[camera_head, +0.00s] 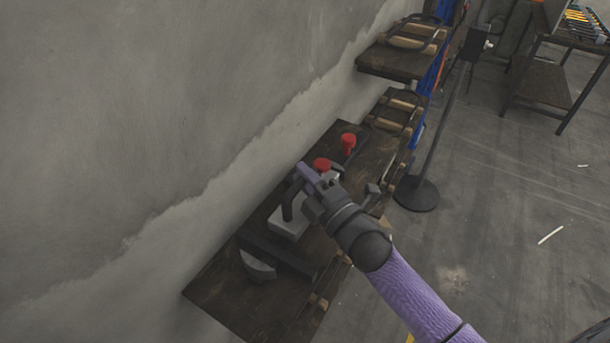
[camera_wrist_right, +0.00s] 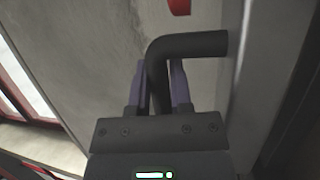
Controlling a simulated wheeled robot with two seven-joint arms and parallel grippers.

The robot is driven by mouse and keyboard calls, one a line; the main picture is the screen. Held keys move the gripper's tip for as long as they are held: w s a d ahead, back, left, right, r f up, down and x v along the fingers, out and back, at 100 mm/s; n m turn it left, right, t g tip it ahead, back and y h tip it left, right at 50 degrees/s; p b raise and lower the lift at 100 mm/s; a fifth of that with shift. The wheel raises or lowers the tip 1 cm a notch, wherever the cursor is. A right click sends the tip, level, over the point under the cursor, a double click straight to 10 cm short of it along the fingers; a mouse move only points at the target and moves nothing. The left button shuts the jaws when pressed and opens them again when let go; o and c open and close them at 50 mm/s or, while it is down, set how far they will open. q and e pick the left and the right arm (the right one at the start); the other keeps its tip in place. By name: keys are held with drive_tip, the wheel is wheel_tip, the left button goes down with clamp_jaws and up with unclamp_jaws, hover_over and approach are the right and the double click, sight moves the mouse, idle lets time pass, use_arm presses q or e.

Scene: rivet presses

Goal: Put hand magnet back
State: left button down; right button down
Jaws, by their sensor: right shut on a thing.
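The hand magnet shows in the head view as a pale block (camera_head: 286,224) with a black bent handle (camera_head: 290,199). It is at the dark wooden shelf (camera_head: 222,283) along the wall. I cannot tell whether its underside touches the shelf. My right gripper (camera_head: 305,177) is shut on the handle, partly hiding it. In the right wrist view, the black handle (camera_wrist_right: 190,45) passes between the two purple fingers of my right gripper (camera_wrist_right: 160,85) and bends to the right above them. My left gripper is not in view.
Two red-topped pieces (camera_head: 348,141) stand just behind my right gripper. A grey half-round piece (camera_head: 258,266) and a dark bar (camera_head: 278,254) lie on the shelf's near part. Wooden-handled tools (camera_head: 410,43) sit farther back. A black post (camera_head: 417,192) stands right of the shelf.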

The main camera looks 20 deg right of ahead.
drive_tip(key=shift+f+b, duration=0.35)
drive_tip(key=shift+f, duration=0.05)
drive_tip(key=c, duration=0.6)
unclamp_jaws()
drive_tip(key=shift+o, duration=0.8)
